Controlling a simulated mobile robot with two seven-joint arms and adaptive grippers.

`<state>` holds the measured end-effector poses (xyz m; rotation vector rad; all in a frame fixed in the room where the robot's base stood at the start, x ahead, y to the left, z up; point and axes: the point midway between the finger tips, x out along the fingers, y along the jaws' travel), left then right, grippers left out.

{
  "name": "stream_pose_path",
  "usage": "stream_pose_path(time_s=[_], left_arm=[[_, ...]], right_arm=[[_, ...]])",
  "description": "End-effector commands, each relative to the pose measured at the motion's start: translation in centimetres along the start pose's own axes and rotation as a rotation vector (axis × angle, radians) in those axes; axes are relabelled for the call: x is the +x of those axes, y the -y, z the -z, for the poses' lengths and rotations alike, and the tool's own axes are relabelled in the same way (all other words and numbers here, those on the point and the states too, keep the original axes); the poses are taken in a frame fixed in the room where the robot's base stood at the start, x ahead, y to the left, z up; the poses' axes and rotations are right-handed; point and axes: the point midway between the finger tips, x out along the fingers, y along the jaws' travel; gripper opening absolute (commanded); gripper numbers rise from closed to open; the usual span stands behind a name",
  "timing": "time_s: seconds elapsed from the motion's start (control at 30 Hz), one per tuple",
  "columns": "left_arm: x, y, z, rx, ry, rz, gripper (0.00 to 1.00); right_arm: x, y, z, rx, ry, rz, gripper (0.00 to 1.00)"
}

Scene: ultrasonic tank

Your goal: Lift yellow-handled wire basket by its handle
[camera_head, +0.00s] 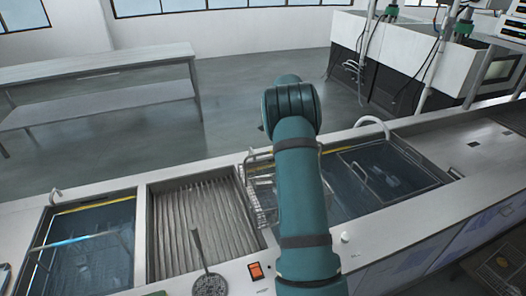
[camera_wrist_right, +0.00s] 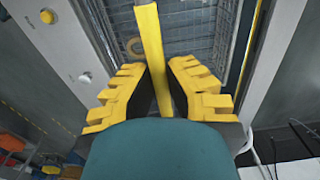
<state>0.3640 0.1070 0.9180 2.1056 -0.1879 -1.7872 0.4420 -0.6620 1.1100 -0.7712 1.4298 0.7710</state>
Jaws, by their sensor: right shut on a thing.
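The wire basket (camera_head: 262,205) shows beside my right arm in the head view, at the right edge of the ribbed basin. My arm covers much of it. In the right wrist view its wire mesh (camera_wrist_right: 198,38) lies beyond my fingers. The yellow handle (camera_wrist_right: 151,45) runs down between the yellow fingers of my right gripper (camera_wrist_right: 160,85), which is shut on it. The right gripper is hidden behind my arm in the head view. I cannot tell whether the basket is clear of the surface under it. My left gripper is in neither view.
A water-filled tank (camera_head: 107,255) is at the left, and another tank (camera_head: 340,205) is right of my arm. An orange switch (camera_head: 256,270) is on the front rim. An empty table (camera_head: 95,70) stands behind.

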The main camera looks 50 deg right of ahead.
Motion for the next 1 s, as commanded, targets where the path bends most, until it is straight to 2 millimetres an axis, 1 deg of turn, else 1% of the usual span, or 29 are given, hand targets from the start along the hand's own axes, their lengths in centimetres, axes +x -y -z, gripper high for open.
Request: stream_pose_path(time_s=[0.03,0.1,0.23,0.3,0.4,0.5,0.67,1.0], left_arm=[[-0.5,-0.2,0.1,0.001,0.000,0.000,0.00],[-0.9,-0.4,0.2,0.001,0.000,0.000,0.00],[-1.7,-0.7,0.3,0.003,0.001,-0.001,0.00],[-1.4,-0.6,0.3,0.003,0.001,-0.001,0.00],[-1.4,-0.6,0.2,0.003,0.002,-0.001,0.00],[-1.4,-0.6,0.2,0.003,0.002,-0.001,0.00],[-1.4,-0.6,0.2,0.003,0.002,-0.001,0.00],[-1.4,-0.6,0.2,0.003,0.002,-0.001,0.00]], right_arm=[[-0.3,0.0,1.7,0.006,-0.003,0.001,0.00],[-0.4,0.1,3.5,0.006,-0.003,0.002,0.00],[-0.3,0.2,6.6,0.005,-0.002,0.001,0.00],[-0.2,0.3,8.0,0.004,-0.003,0.004,0.00],[-0.1,0.3,9.6,0.002,-0.002,0.003,0.00],[-0.1,0.4,10.5,0.001,-0.002,0.004,0.00],[-0.4,0.5,11.4,0.001,-0.001,0.004,0.00],[-3.1,0.5,11.7,0.000,-0.002,0.005,0.00]])
